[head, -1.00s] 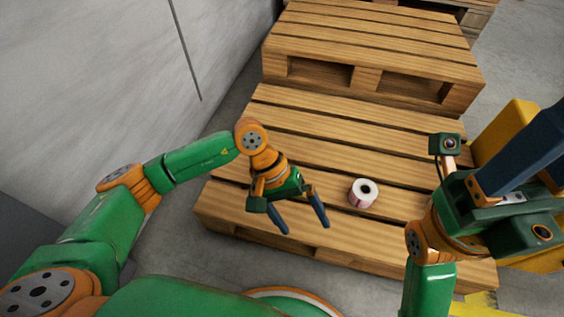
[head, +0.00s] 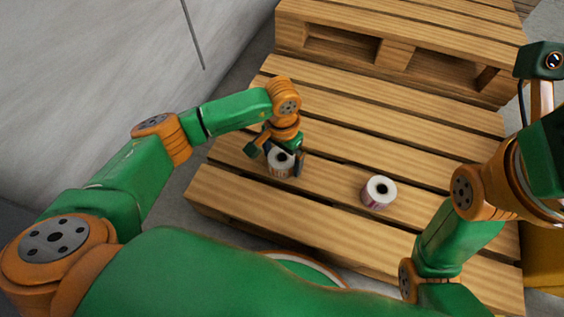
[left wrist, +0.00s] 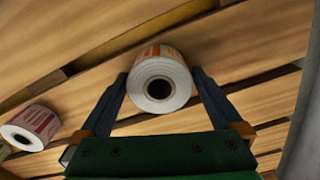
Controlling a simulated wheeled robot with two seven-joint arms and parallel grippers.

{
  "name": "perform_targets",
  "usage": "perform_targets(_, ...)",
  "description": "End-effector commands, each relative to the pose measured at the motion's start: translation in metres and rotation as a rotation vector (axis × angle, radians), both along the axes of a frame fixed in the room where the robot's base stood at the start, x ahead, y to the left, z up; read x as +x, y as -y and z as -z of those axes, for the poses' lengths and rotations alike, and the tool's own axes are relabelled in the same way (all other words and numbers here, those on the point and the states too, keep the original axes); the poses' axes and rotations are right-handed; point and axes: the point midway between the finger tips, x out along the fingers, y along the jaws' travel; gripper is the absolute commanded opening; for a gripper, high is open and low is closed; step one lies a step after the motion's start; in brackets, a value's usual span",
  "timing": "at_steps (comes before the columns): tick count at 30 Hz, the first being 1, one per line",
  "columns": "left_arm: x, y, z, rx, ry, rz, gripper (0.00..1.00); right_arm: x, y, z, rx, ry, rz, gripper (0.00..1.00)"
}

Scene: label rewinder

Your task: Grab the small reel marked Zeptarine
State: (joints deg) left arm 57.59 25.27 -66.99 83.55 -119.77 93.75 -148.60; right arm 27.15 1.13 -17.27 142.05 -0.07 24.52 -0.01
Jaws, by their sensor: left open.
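A white reel with an orange-printed label (left wrist: 160,68) stands on the slatted wooden pallet; it also shows in the head view (head: 280,166). My left gripper (head: 284,160) is open, with one dark finger on each side of this reel. Whether the fingers touch it I cannot tell. A second white reel with a pink-purple label (head: 378,193) stands to the right on the same pallet, and at the left edge of the left wrist view (left wrist: 34,127). The print on both labels is too small to read. The fingers of my right gripper are outside the head view.
The lower pallet (head: 330,225) has bare slats around both reels. A higher pallet stack (head: 390,25) stands behind it. A grey wall (head: 90,80) rises at the left, and something yellow (head: 545,270) shows at the right edge.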

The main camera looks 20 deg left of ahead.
Motion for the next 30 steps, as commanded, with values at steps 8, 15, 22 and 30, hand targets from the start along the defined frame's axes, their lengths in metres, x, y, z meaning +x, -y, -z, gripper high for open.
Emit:
perform_targets(8,0.0,0.0,-0.001,-0.001,0.0,0.0,0.35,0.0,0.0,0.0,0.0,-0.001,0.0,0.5)
perform_targets(15,0.0,0.0,-0.001,-0.001,0.001,0.0,0.2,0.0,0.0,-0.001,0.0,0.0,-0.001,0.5)
perform_targets(22,0.001,0.0,-0.028,-0.001,0.003,0.001,0.2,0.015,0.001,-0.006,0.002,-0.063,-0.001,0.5)
perform_targets(30,-0.016,0.046,-0.098,-0.003,0.004,0.008,0.2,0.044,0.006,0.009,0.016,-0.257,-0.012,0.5)
